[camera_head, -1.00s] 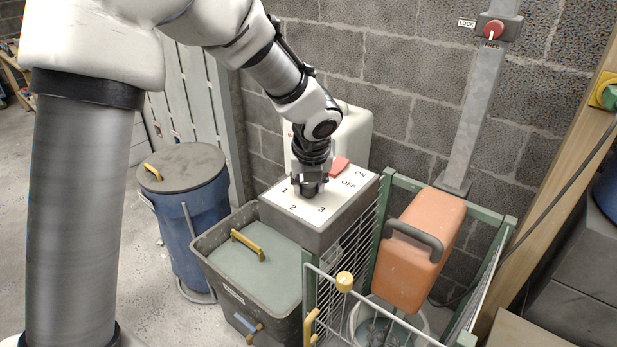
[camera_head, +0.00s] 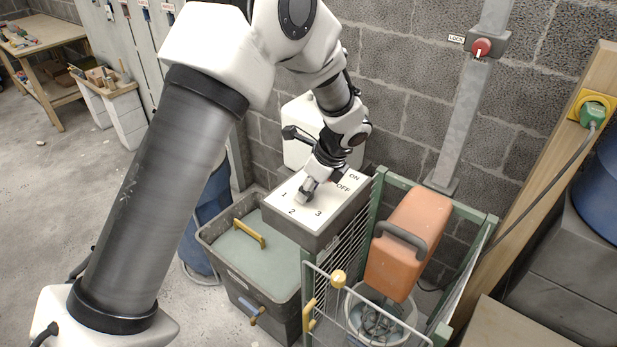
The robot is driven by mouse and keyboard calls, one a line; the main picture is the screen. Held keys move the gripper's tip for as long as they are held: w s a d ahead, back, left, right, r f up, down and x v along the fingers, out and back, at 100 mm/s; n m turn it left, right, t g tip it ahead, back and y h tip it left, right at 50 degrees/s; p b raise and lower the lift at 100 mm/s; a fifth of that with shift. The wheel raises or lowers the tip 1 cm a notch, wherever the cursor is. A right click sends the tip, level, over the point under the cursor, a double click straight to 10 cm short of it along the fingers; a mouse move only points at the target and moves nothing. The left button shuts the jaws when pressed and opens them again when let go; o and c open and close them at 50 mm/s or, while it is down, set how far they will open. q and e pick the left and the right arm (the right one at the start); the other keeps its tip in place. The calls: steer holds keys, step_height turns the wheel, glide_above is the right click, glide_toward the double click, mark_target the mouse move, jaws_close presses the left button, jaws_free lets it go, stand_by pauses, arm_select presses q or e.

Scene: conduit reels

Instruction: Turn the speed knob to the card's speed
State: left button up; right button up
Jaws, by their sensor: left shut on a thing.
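The speed panel (camera_head: 332,212) is a white plate on top of a dark grey box, marked 1, 2, 3 and ON, OFF. My left gripper (camera_head: 304,198) is down at the panel, between the marks 1, 2 and 3, shut on the small speed knob. The fingers cover most of the knob, so I cannot tell where it points. My left wrist leans up and to the right over the panel and hides most of the red switch by ON and OFF. No speed card can be made out. My right gripper is out of view.
An orange mixer body (camera_head: 408,245) stands above a white bucket (camera_head: 382,318) inside a green-framed cage. A lidded grey bin (camera_head: 262,268) stands left of the panel box. A red lock knob (camera_head: 480,48) is on the grey post (camera_head: 465,125). Open floor lies at left.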

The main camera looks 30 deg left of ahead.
arm_select(q)
steer(key=n+g+p, duration=0.1)
steer(key=n+p, duration=0.1)
steer(key=n+g+p, duration=0.1)
steer(key=n+p, duration=0.1)
steer(key=n, duration=0.1)
steer(key=shift+n+h, duration=0.3)
steer(key=n+g+h+p, duration=0.1)
steer(key=n, duration=0.2)
steer(key=shift+w, duration=0.1)
steer(key=shift+a+f+n+g+p, duration=0.15)
steer(key=shift+n+g+p, duration=0.25)
steer(key=shift+n, duration=0.5)
steer(key=o, duration=1.2)
steer(key=shift+c, duration=0.2)
steer(key=shift+w, duration=0.1)
steer(key=v, duration=1.2)
steer(key=shift+a, duration=0.25)
